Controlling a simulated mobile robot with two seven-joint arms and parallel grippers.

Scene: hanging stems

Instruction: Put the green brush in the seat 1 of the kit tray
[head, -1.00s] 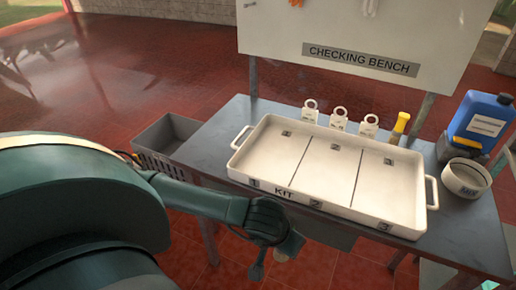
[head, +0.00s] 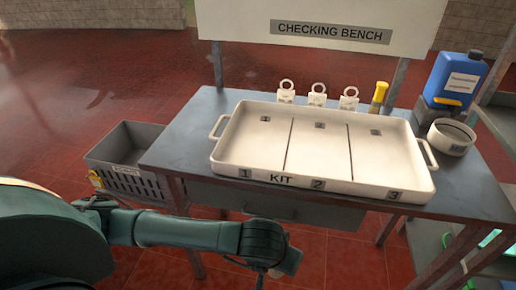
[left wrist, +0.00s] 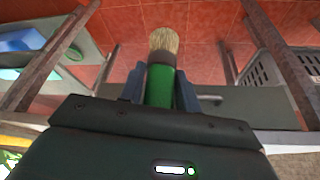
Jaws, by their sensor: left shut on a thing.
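The white kit tray (head: 350,190) lies on the bench, with three compartments marked 1, 2 and 3 from left to right. Seat 1, the left compartment (head: 252,143), is empty of any brush. My left gripper (left wrist: 160,88) is shut on the green brush (left wrist: 159,90), gripping its green handle, with the pale bristles pointing away from the wrist. In the head view my left arm reaches in low, in front of and below the bench edge; the brush is not clear there. My right gripper is not in view.
The bench (head: 180,130) also holds several white ringed tags (head: 317,95), a yellow-handled item (head: 379,95), a blue bottle (head: 458,80) and a round white dish (head: 450,137). A grey crate (head: 125,165) stands left of the bench. A sign board rises behind it.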

